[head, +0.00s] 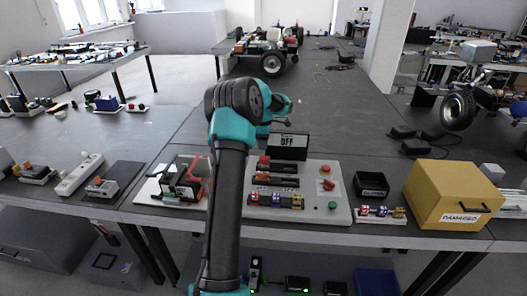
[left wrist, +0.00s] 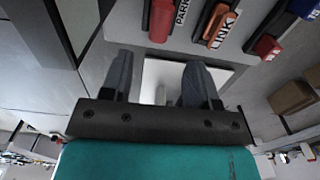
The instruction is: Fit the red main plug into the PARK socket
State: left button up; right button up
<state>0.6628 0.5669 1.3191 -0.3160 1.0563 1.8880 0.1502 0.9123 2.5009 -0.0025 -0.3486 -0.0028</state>
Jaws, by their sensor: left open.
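The control panel (head: 335,185) lies on the bench, with black sockets and red and orange parts. In the left wrist view, a red block (left wrist: 161,20) sits beside the PARK label (left wrist: 181,11). An orange-red part (left wrist: 213,20) sits beside the LINK label (left wrist: 224,29). Another red block (left wrist: 267,47) lies farther right. I cannot tell which red piece is the main plug or whether any is fully seated. My left gripper (left wrist: 154,68) is open and looks empty, with its fingers apart from the red blocks. In the head view its fingertips are hidden behind my arm.
A display reading OFF (head: 288,141) stands at the panel's back. A box with red leads (head: 183,181) is left of the panel; a black bin (head: 371,184) and a yellow box (head: 452,194) are right.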

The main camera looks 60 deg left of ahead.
pick_arm(q)
jog(key=shift+r, duration=0.75)
